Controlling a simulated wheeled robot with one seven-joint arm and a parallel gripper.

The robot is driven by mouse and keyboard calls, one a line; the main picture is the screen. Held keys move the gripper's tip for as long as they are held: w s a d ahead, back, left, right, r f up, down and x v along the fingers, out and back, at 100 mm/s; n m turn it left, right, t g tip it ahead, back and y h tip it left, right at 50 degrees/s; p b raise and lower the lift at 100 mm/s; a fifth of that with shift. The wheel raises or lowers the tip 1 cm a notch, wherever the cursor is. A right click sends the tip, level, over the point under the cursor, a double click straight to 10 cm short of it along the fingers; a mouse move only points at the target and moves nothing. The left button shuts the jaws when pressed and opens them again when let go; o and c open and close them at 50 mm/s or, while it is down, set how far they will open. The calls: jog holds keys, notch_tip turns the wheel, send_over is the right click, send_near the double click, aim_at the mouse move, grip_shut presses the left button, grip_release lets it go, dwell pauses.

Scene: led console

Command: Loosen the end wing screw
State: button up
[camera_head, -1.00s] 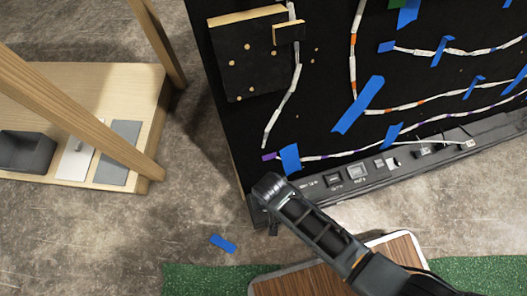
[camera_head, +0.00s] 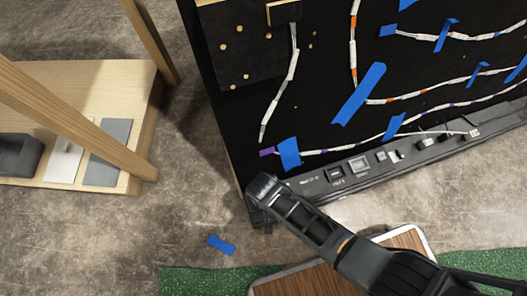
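The console is a dark grey strip (camera_head: 312,183) with buttons and sockets along the foot of a black board (camera_head: 330,110). My gripper (camera_head: 262,189) is at the strip's near left end, at the board's lower left corner. My wrist covers that corner, and the fingers are not clearly seen. I cannot tell whether they touch anything or are open or shut. The end wing screw cannot be made out; that end of the strip is mostly hidden by my arm.
LED strips held with blue tape (camera_head: 360,92) run across the board. A wooden bench (camera_head: 130,110) with a grey bin (camera_head: 18,155) stands at left. A loose blue tape piece (camera_head: 222,245) lies on the floor. Open floor lies between bench and board.

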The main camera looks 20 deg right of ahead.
grip_shut()
